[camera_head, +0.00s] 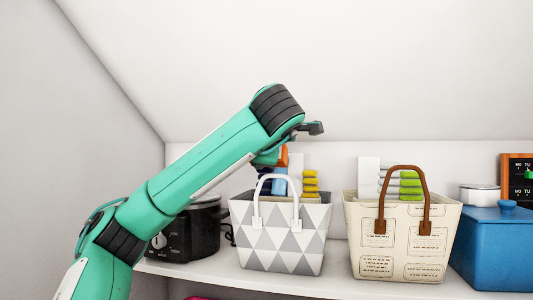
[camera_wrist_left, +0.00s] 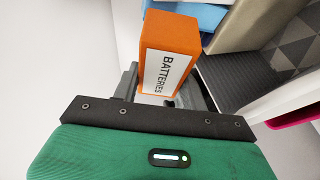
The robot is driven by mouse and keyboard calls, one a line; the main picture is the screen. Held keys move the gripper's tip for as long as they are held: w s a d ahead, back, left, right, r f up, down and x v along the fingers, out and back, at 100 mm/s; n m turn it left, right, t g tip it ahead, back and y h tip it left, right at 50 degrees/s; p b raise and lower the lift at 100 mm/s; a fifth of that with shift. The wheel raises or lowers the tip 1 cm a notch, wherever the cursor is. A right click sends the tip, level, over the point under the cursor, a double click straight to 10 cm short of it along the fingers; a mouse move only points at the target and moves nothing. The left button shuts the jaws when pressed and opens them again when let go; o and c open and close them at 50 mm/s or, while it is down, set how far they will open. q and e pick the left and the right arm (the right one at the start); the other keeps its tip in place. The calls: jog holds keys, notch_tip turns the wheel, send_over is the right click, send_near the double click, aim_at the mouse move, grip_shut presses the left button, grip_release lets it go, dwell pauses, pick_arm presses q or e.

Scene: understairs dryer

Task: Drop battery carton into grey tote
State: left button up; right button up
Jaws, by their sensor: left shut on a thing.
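The orange battery carton (camera_wrist_left: 170,45), with a white "BATTERIES" label, is held in my left gripper (camera_wrist_left: 158,98). In the head view, a small orange part of the carton (camera_head: 283,155) shows just past my arm. The grey tote (camera_head: 285,236) has grey and white triangles and two white handles, and stands on the shelf. The carton appears above the tote's back left rim; its exact depth is unclear. In the wrist view, a grey triangle-patterned wall of the tote (camera_wrist_left: 298,42) is at the right. My arm mostly hides the left gripper (camera_head: 268,158) in the head view. My right gripper is out of view.
A cream tote (camera_head: 402,240) with brown handles stands right of the grey tote. A blue lidded box (camera_head: 495,250) is farther right. A black cooker (camera_head: 195,235) is at the left, partly behind my arm. The sloped ceiling (camera_head: 340,65) comes down behind and above the shelf (camera_head: 300,283).

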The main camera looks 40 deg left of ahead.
pick_arm(q)
jog(key=shift+w+f, duration=0.25)
jog(key=shift+f, duration=0.1)
jog(key=shift+s+d+r, duration=0.1)
jog(key=shift+s+r, duration=0.15)
jog(key=shift+s, duration=0.3)
jog(key=shift+s+d, duration=0.1)
jog(key=shift+s, duration=0.05)
jog(key=o, duration=1.2)
jog(key=shift+w, duration=0.2)
jog(key=shift+w+f, duration=0.1)
jog(key=shift+w, duration=0.05)
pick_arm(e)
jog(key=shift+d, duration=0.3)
pick_arm(q)
jog(key=b+v, duration=0.6)
jog(key=v, duration=0.7)
jog(key=shift+s+d+b, duration=0.15)
jog(key=shift+s+b, duration=0.1)
jog(key=shift+b, duration=0.1)
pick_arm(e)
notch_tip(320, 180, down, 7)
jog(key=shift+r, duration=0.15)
